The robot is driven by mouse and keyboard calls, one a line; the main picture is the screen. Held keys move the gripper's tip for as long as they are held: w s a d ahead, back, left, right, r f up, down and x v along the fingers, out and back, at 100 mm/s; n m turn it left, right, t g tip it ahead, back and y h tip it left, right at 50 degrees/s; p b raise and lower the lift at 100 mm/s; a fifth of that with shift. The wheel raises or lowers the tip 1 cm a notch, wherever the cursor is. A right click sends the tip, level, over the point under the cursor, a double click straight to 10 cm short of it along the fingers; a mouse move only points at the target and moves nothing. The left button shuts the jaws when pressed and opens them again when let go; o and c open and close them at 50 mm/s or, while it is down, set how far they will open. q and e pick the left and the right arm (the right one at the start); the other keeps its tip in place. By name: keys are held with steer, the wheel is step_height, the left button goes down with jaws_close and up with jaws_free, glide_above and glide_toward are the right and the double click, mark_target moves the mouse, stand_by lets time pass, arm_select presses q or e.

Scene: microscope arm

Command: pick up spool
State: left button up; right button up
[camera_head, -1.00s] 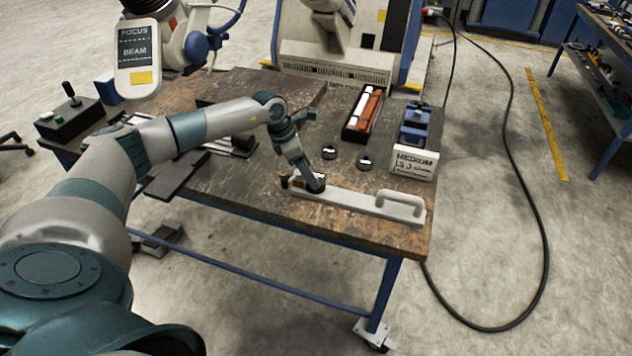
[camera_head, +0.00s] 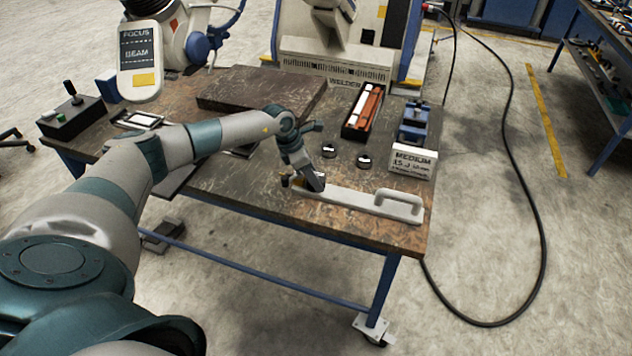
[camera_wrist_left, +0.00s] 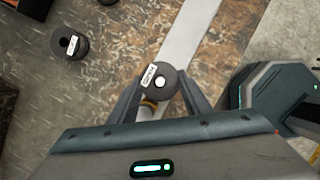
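A small dark round spool (camera_wrist_left: 160,80) with a white label and a bright centre lies under my left wrist. My left gripper (camera_wrist_left: 160,76) is open, with one finger on each side of this spool. I cannot tell whether the fingers touch it. In the head view my left gripper (camera_head: 316,186) is low over the table's front part, by the end of a white bar, and mostly hides the spool. Two similar dark spools stand farther back, one (camera_head: 328,151) left of the other (camera_head: 363,161). My right gripper is not in view.
The white bar with a handle (camera_head: 397,204) lies along the table's (camera_head: 250,200) front. Behind stand a red-and-white tray (camera_head: 362,112), a blue device (camera_head: 413,122) and a white MEDIUM box (camera_head: 411,162). A raised dark slab (camera_head: 262,90) and control box (camera_head: 70,118) are left.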

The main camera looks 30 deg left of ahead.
arm_select(q)
steer(key=c, duration=0.4)
steer(key=shift+c, duration=0.2)
steer(key=shift+r, duration=0.15)
step_height(320, 180, up, 10)
steer(key=p, duration=0.5)
